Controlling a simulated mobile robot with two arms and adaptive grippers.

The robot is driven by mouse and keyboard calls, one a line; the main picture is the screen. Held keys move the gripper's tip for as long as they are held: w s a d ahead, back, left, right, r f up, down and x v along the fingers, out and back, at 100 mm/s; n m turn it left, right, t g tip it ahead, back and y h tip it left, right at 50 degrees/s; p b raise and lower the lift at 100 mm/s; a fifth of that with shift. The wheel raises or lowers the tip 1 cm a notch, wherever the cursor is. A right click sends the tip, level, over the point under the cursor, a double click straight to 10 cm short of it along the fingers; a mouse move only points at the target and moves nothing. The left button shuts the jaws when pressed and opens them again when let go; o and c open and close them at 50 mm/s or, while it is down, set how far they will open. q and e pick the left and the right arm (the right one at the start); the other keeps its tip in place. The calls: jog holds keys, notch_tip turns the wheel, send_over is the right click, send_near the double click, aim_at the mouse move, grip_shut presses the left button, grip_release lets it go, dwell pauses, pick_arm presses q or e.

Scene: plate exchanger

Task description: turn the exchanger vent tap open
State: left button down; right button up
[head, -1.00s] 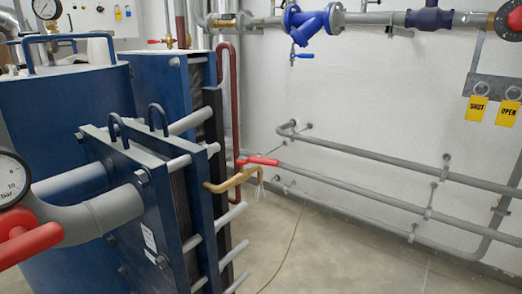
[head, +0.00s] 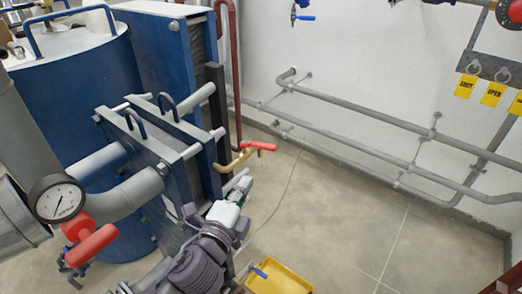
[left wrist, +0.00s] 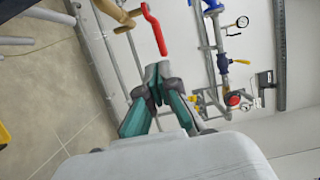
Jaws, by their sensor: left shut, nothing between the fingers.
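The vent tap is a brass body (head: 234,160) with a red lever (head: 260,146) on the right side of the blue plate exchanger (head: 150,140). The lever points right in the head view. My left gripper (head: 245,174) is just below the tap, coming up from the bottom of the head view. In the left wrist view the red lever (left wrist: 154,30) and brass body (left wrist: 115,12) lie beyond the teal fingers (left wrist: 157,72). The fingers are shut and empty, with the tips near the lever's free end, seemingly apart from it. My right gripper is out of view.
Grey wall pipes (head: 370,145) run behind the tap. A pressure gauge (head: 58,199) and a red handle (head: 90,245) are at the left. A yellow tray (head: 285,282) with a blue-handled tap (head: 259,271) lies low. The floor (head: 350,225) at the right is clear.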

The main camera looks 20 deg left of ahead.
aim_at(264, 149)
pick_arm(q)
jog(key=w+p, duration=0.1)
jog(key=w, duration=1)
jog(key=shift+d+p, duration=0.2)
jog(key=shift+p, duration=0.15)
jog(key=shift+w, duration=0.1)
